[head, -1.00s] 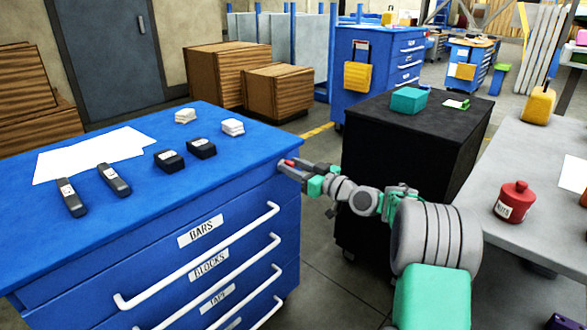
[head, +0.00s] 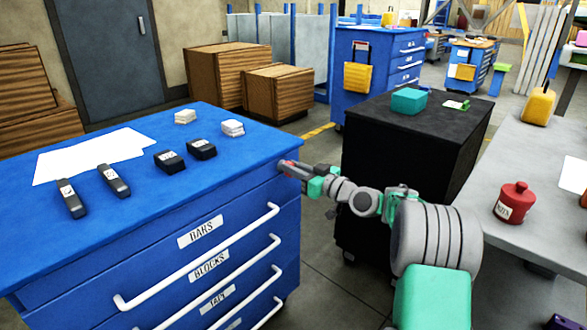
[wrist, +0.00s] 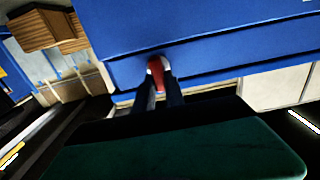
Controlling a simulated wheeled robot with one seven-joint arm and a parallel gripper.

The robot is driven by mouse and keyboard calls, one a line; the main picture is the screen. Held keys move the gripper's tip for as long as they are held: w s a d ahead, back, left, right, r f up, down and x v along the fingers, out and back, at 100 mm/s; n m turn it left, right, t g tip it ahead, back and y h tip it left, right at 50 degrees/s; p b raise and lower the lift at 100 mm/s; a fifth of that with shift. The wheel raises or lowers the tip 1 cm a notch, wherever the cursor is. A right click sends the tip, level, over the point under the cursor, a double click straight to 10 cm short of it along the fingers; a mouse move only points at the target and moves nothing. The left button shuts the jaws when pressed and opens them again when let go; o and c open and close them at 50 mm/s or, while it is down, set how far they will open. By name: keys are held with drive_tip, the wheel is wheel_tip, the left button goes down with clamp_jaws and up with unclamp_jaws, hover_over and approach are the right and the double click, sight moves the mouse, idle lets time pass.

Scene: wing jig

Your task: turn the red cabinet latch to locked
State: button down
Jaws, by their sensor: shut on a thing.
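The red latch (wrist: 156,70) sits on the upper front of the blue cabinet (head: 95,265), near its right corner. In the head view only a small bit of the latch (head: 289,164) shows at my fingertips. My gripper (head: 293,169) reaches the cabinet from the right. In the wrist view the two fingers of my gripper (wrist: 158,88) stand on either side of the latch and are shut on it. The fingers hide part of the latch, and I cannot tell from these views whether it is locked.
Black blocks (head: 202,149), dark bars (head: 71,199) and white paper (head: 92,155) lie on the cabinet top. White drawer handles (head: 200,259) stick out below the latch. A black cabinet (head: 405,150) stands behind my arm, and a grey table (head: 480,232) is at the right.

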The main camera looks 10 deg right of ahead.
drive_tip(key=shift+w+d+f+m+p, duration=0.1)
drive_tip(key=shift+d+f+m+p, duration=0.1)
drive_tip(key=shift+m+p, duration=2.2)
drive_tip(key=shift+w+d+f+m+p, duration=0.15)
drive_tip(key=shift+m+p, duration=1.05)
drive_tip(key=shift+m, duration=2.4)
drive_tip(key=shift+w+d+f+m+p, duration=0.1)
drive_tip(key=shift+d+f+m+p, duration=0.1)
drive_tip(key=shift+m+p, duration=2.2)
drive_tip(key=shift+m+b, duration=0.6)
drive_tip(key=shift+m, duration=0.1)
drive_tip(key=c, duration=1.4)
unclamp_jaws()
